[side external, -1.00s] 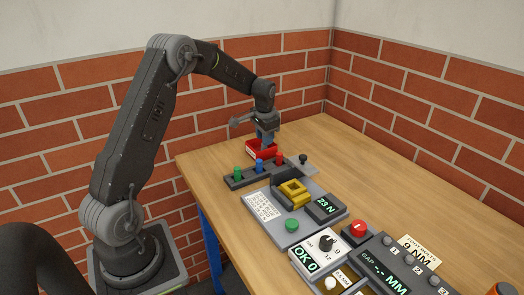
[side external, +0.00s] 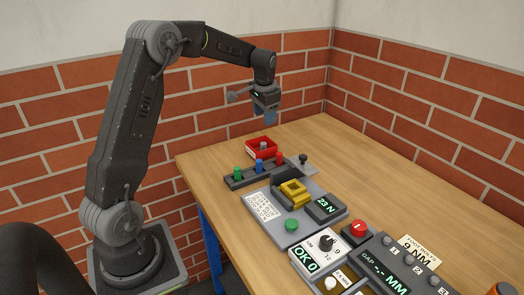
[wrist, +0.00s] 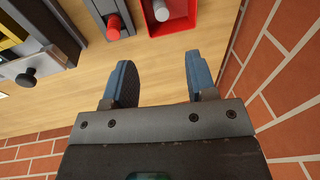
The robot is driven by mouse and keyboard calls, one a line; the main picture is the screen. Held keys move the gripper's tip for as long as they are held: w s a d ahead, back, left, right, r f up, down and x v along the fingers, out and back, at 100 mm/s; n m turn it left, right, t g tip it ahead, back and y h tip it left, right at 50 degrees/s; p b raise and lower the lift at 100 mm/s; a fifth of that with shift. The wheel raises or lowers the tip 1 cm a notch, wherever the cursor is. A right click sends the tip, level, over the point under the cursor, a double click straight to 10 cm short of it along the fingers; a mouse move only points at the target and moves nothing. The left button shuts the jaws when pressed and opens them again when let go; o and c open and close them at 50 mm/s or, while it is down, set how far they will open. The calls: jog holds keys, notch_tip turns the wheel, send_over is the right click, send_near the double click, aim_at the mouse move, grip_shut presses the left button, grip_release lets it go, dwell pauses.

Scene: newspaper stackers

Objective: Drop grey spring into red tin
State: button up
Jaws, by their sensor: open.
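The red tin (side external: 261,151) stands on the far part of the table, behind the strip of coloured pegs. The grey spring (side external: 263,145) is inside the tin, and its end shows above the red rim. The wrist view shows the tin (wrist: 150,24) at the top edge, with the grey spring (wrist: 170,8) in it, both cut off by the frame. My gripper (side external: 270,118) is raised above the tin, apart from it. In the wrist view its two blue fingers (wrist: 160,80) are spread with nothing between them.
A dark strip (side external: 245,177) holds green, blue and red pegs just in front of the tin. Nearer are a grey station with a yellow block (side external: 294,193), a dial box (side external: 322,247) and a gap display (side external: 385,268).

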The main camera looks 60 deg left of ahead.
jog(key=shift+s+d+r, duration=0.15)
jog(key=shift+r, duration=1.05)
jog(key=shift+s+d+r, duration=0.1)
jog(key=shift+d+r, duration=0.05)
jog(key=shift+r, duration=1)
jog(key=s+d+r+t, duration=0.1)
jog(key=s+d+r, duration=0.2)
jog(key=s+d, duration=0.4)
jog(key=s+d+r+t, duration=0.1)
jog(key=s+d+r, duration=0.25)
jog(key=d, duration=0.65)
jog(key=s+d+f+t, duration=0.1)
jog(key=s+d+f, duration=0.1)
jog(key=s+d, duration=0.2)
jog(key=s+d+f+t+h, duration=0.1)
jog(key=s+d, duration=0.3)
jog(key=s, duration=0.6)
jog(key=shift+s+d+f+h, duration=0.3)
jog(key=shift+s+d+f, duration=0.1)
jog(key=shift+f, duration=0.35)
